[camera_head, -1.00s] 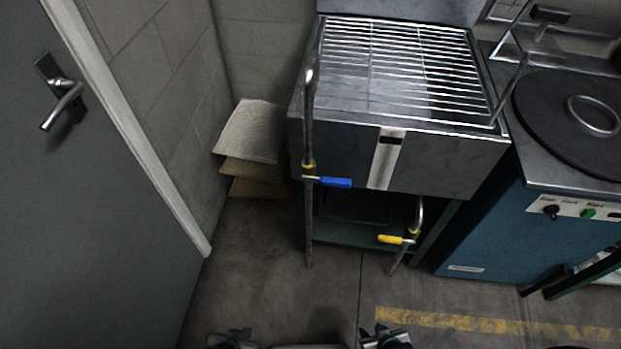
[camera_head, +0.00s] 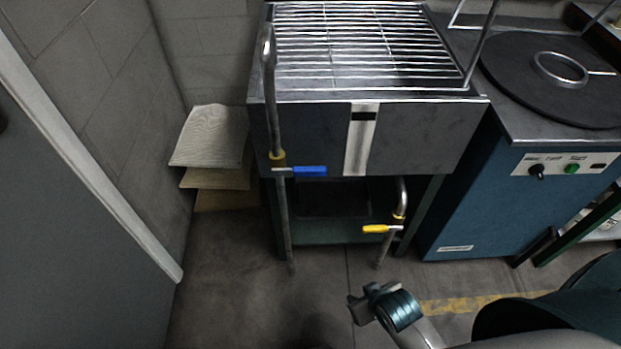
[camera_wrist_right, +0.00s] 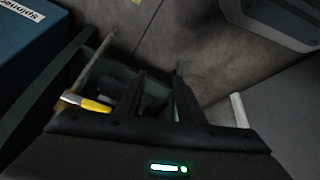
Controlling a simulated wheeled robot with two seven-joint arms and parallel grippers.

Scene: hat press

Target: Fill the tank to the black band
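The grey metal tank (camera_head: 305,130) stands in the middle of the head view under a wire rack. A pale upright strip (camera_head: 357,150) on its front bears a black band (camera_head: 363,116) near the top; I cannot make out a water level. A blue lever (camera_head: 310,171) sits on the tall left pipe (camera_head: 271,110), pointing right. A yellow lever (camera_head: 375,229) sits on the short lower pipe (camera_head: 400,195), pointing left; it also shows in the right wrist view (camera_wrist_right: 88,103). My right gripper (camera_head: 362,302) is empty, below and apart from the yellow lever. Its fingers (camera_wrist_right: 160,72) are apart. My left gripper is out of view.
A blue machine (camera_head: 480,200) with a round dark plate (camera_head: 500,70) stands right of the tank. A grey door (camera_head: 60,250) is at far left.

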